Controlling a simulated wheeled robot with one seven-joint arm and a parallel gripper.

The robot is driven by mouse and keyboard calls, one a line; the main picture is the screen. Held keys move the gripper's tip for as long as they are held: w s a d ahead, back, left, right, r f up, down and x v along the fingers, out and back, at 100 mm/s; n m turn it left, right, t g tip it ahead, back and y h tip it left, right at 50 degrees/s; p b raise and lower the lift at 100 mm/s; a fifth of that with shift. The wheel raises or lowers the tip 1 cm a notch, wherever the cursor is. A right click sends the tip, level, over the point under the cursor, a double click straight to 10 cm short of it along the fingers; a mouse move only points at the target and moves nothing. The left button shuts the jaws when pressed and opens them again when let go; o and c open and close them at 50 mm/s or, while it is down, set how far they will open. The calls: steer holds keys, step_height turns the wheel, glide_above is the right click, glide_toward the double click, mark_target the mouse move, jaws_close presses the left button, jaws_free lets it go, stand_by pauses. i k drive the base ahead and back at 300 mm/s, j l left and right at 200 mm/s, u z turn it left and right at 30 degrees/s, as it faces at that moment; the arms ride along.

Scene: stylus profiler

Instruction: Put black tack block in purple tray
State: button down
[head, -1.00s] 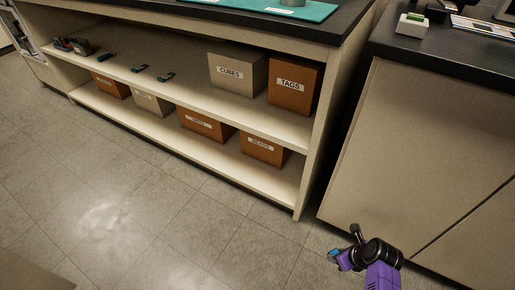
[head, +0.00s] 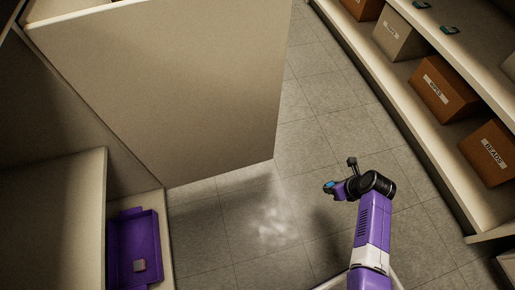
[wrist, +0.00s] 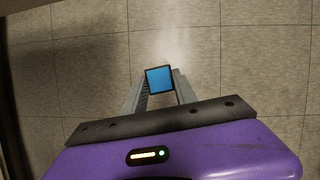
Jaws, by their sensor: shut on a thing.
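My gripper (head: 331,187) is shut on a small block, which I take to be the black tack block (wrist: 160,79). It has a blue top face and a thin black rim, and sits between the fingertips in the wrist view. Its blue face also shows in the head view, above the floor. The purple tray (head: 138,230) lies at the lower left of the head view, on a low shelf, well to the left of my gripper. A small greyish-pink block (head: 140,265) lies in it.
A large beige panel (head: 170,80) stands between the tray's shelf and the far floor. On the right, a shelf unit holds labelled brown boxes (head: 442,90) and small dark teal items (head: 449,30). The tiled floor (head: 270,220) between the furniture is clear.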

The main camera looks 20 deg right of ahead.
mark_target(147, 232)
steer(key=i+l+u, duration=0.1)
steer(key=i+u, duration=0.15)
steer(key=u, duration=0.2)
steer(key=i+l+u, duration=0.15)
steer(key=u, duration=0.25)
steer(key=i+l+u, duration=0.2)
steer(key=u, duration=0.25)
steer(key=i+l+u, duration=0.2)
steer(key=u, duration=0.25)
steer(key=i+l+u, duration=0.1)
steer(key=l+u, duration=0.8)
steer(key=l, duration=0.25)
steer(key=k+j, duration=0.05)
